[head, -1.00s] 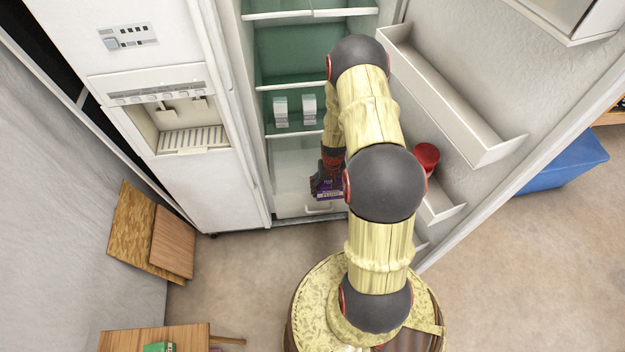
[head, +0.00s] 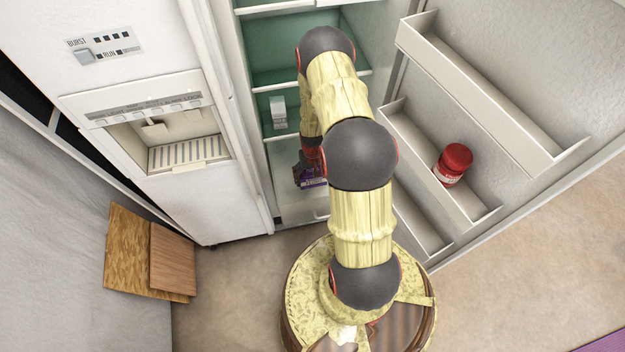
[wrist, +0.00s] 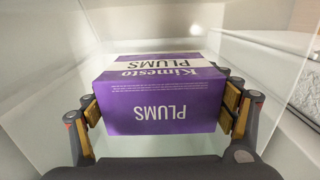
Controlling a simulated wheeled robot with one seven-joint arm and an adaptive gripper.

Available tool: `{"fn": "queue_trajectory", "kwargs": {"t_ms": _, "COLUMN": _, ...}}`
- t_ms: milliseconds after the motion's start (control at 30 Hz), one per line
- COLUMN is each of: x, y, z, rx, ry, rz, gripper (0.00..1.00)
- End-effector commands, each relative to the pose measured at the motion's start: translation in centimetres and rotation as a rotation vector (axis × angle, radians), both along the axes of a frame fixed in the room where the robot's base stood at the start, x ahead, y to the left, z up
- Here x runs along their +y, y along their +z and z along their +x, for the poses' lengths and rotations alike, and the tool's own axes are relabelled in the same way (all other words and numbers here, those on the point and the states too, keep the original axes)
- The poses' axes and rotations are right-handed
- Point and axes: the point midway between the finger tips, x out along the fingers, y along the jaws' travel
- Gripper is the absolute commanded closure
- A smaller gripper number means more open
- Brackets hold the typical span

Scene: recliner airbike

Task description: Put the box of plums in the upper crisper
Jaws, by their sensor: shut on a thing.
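The box of plums (wrist: 160,100) is purple and white with "Kimesto PLUMS" lettering, upside down in the wrist view. My gripper (wrist: 163,108) is shut on it, with a padded finger against each side. In the head view, the box (head: 311,174) is in the lower part of the open fridge, partly hidden by my arm. The clear crisper front (head: 300,207) shows low in the fridge, with a handle at its lower edge. My arm hides part of the crisper area, and I cannot tell which compartment the box is in.
A white bracket-like item (head: 278,112) shows on a shelf above. The closed freezer door (head: 200,205) is at left. Wooden boards (head: 150,255) lean by the wall.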

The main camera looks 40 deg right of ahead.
Motion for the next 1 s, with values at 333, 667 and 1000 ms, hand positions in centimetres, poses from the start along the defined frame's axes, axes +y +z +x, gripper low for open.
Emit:
{"fn": "queue_trajectory", "kwargs": {"t_ms": 333, "x": 0.1, "y": -6.2, "z": -0.1, "rx": 0.000, "ry": 0.000, "rz": 0.000, "gripper": 0.55}}
{"fn": "queue_trajectory", "kwargs": {"t_ms": 667, "x": 0.1, "y": -11.5, "z": -0.1, "rx": 0.000, "ry": 0.000, "rz": 0.000, "gripper": 0.55}}
{"fn": "queue_trajectory", "kwargs": {"t_ms": 1000, "x": 0.0, "y": -14.3, "z": 0.0, "rx": -0.001, "ry": 0.000, "rz": -0.001, "gripper": 0.55}}
